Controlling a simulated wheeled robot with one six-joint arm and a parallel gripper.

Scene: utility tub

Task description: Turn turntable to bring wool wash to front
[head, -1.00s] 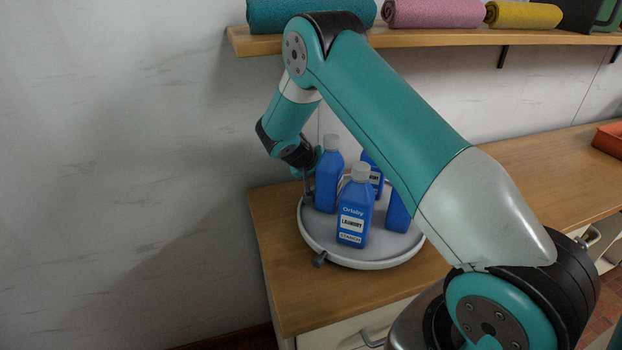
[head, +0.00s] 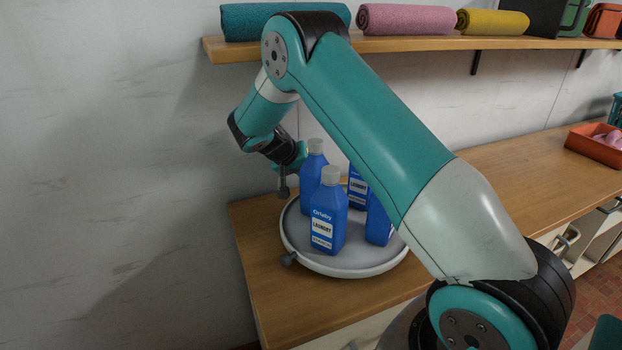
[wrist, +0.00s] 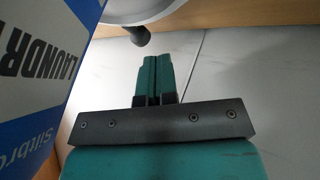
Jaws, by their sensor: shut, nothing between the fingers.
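The round grey turntable (head: 350,268) sits on the wooden counter with several blue bottles on it. The front bottle (head: 327,225) has a label reading "LAUNDRY"; its smaller line is too small to read. No label that I can read says wool wash. A grey knob (head: 289,259) sticks out from the turntable's front-left rim. My gripper (head: 283,182) is at the turntable's left rear, beside the left bottle (head: 313,175). In the wrist view its teal fingers (wrist: 152,58) are together and empty, with a rim knob (wrist: 140,35) close by their tips.
A wall shelf (head: 400,43) with rolled towels (head: 405,19) runs above the arm. An orange tray (head: 597,148) stands far right on the counter (head: 480,170). My arm covers part of the turntable's right side. The counter's left end is clear.

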